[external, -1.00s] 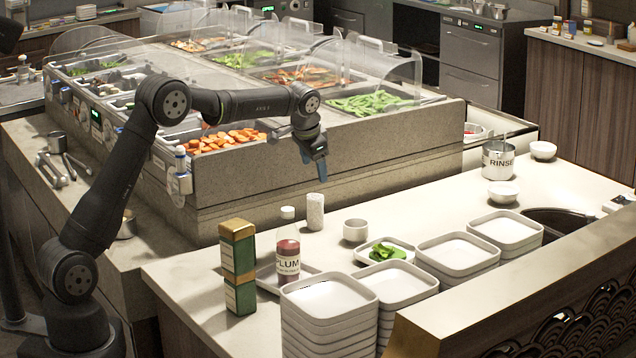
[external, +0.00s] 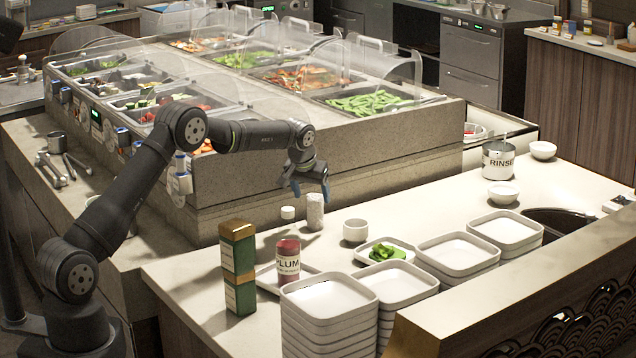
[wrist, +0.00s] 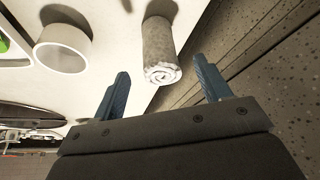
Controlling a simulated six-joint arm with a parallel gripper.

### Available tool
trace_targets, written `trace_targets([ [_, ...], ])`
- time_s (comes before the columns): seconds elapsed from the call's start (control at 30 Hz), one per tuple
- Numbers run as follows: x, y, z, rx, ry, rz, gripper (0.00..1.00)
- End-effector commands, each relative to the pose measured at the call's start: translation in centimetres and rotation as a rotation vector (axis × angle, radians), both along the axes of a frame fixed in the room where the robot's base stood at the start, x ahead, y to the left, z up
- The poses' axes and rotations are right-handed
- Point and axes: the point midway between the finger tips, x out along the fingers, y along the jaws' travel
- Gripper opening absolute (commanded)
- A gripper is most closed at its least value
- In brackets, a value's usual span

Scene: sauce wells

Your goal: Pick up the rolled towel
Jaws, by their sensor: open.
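The rolled towel (external: 315,211) is a grey speckled roll standing upright on the counter, near its back edge. In the wrist view the rolled towel (wrist: 158,50) shows its pale spiral end, and it lies ahead of and between my two blue fingers. My gripper (external: 311,192) is open, pointing down, just above and around the line of the towel's top. In the wrist view my gripper (wrist: 163,88) has its fingers wide apart with nothing between the tips. Whether a finger touches the towel cannot be told.
A small white cup (external: 356,230) stands right of the towel, and a small white-topped item (external: 287,212) stands left. The stone salad-bar wall (external: 240,190) rises behind.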

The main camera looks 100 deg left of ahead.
Motion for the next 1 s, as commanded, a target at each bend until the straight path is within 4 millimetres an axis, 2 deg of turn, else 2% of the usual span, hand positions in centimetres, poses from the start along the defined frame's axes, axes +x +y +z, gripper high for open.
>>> trace_targets([
  [0.1,0.1,0.5,-1.3,0.001,0.0,0.0,0.7],
  [0.33,0.3,1.1,-2.4,0.0,0.0,-0.001,0.7],
  [0.67,0.9,3.0,-5.8,0.002,0.0,0.0,0.7],
  [0.97,0.9,3.1,-6.2,0.003,0.0,0.001,0.7],
  [1.0,0.9,3.1,-6.2,0.003,0.0,0.001,0.66],
])
